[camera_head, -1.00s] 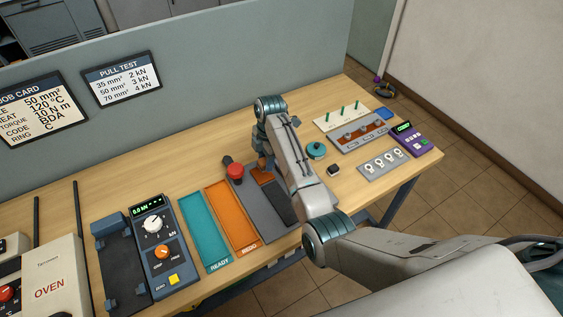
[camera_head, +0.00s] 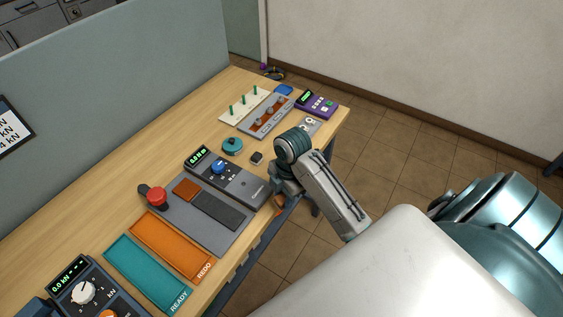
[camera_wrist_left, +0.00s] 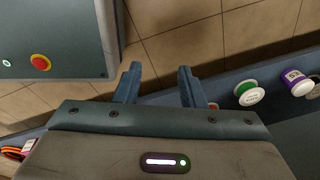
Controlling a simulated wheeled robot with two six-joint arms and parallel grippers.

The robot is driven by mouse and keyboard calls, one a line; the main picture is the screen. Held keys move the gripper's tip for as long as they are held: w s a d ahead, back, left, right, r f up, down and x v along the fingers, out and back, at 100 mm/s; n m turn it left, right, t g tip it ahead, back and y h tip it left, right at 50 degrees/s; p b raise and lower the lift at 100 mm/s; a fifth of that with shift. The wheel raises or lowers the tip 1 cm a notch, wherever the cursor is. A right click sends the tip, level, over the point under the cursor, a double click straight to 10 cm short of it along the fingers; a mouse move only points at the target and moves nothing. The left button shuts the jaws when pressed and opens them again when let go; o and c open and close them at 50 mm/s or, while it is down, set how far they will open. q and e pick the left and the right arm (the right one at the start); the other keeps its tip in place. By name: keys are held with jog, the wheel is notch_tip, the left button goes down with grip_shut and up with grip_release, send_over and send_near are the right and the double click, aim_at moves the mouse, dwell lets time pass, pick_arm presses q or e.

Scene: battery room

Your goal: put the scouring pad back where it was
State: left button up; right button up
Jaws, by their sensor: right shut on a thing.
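My right gripper (camera_head: 280,190) is at the front edge of the bench, beside the grey meter with the blue knob (camera_head: 228,177). It is shut on a small brownish thing (camera_head: 279,204), partly hidden, which I take for the scouring pad. A grey plate (camera_head: 215,237) on the bench carries a brown patch (camera_head: 187,189), a dark grey pad (camera_head: 220,211) and a red button (camera_head: 157,195). My left gripper (camera_wrist_left: 160,86) is open and empty in the left wrist view, above the tiled floor.
The orange REDO tray (camera_head: 172,247) and teal READY tray (camera_head: 147,275) lie left of the plate. A teal round tin (camera_head: 232,146), a slotted grey block (camera_head: 266,117) and a purple meter (camera_head: 316,104) stand farther right. Bare bench lies along the divider.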

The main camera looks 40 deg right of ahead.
jog(key=shift+s+d, duration=0.1)
jog(key=shift+d, duration=0.15)
jog(key=w+d+b, duration=0.2)
jog(key=w, duration=0.2)
jog(key=w+d+f+b, duration=0.1)
jog(key=w+d+b, duration=0.1)
jog(key=w, duration=0.3)
jog(key=w+d+b, duration=0.2)
jog(key=w+d, duration=0.1)
jog(key=w, duration=0.1)
jog(key=shift+w+f+b, duration=0.3)
jog(key=shift+w, duration=0.1)
notch_tip(320, 180, down, 2)
jog(key=shift+f+b, duration=0.1)
jog(key=shift+b, duration=0.9)
jog(key=shift+f+p, duration=0.55)
jog(key=shift+p, duration=0.1)
jog(key=shift+f, duration=0.15)
jog(key=o, duration=1)
jog(key=shift+c, duration=0.2)
